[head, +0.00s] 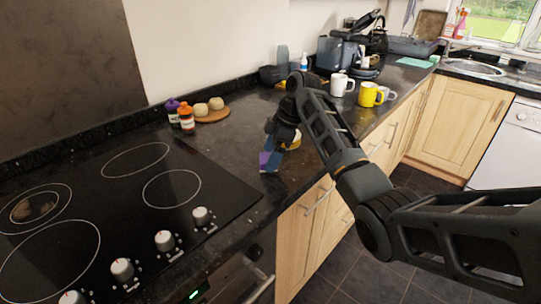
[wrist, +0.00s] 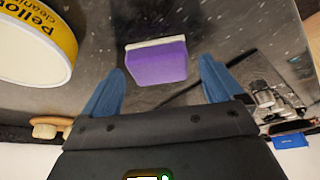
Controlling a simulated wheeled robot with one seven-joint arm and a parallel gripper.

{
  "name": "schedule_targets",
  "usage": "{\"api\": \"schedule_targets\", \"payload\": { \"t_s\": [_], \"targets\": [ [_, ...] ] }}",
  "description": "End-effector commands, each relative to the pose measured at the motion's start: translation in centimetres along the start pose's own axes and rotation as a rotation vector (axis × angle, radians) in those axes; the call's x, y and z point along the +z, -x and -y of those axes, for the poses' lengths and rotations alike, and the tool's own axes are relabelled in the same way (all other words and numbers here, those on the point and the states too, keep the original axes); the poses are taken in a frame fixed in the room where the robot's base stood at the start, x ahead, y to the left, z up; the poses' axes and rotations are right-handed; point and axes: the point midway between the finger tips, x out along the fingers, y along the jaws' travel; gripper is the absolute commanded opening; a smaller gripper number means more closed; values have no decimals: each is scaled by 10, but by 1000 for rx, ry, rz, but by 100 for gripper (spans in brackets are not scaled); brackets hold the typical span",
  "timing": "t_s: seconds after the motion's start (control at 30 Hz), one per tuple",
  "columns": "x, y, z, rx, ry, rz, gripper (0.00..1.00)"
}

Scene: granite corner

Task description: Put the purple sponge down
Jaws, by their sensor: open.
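The purple sponge (wrist: 158,63) has a pale layer along one edge and rests on the dark granite counter in the wrist view. It lies between and just beyond the tips of my gripper's (wrist: 160,82) two blue fingers, which are spread apart, with a gap showing on both sides of it. In the head view the sponge (head: 264,161) is a small purple patch near the counter's front edge, beside the blue fingers of my gripper (head: 271,160). My arm hides part of the counter behind it.
A yellow-labelled tub (wrist: 38,42) stands close to my gripper. A white mug (head: 341,85) and yellow mug (head: 370,94) stand farther right.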

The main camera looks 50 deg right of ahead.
Motion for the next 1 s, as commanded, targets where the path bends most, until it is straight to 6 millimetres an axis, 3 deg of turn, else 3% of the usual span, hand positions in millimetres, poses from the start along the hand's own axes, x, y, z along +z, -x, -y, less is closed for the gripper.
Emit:
{"api": "schedule_targets", "payload": {
  "t_s": [0.5, 0.7, 1.0],
  "targets": [
    [0, 101, -1, 4, -1, 2, 93],
    [0, 113, 0, 1, 0, 1, 93],
    [0, 113, 0, 1, -1, 0, 93]
  ]
}}
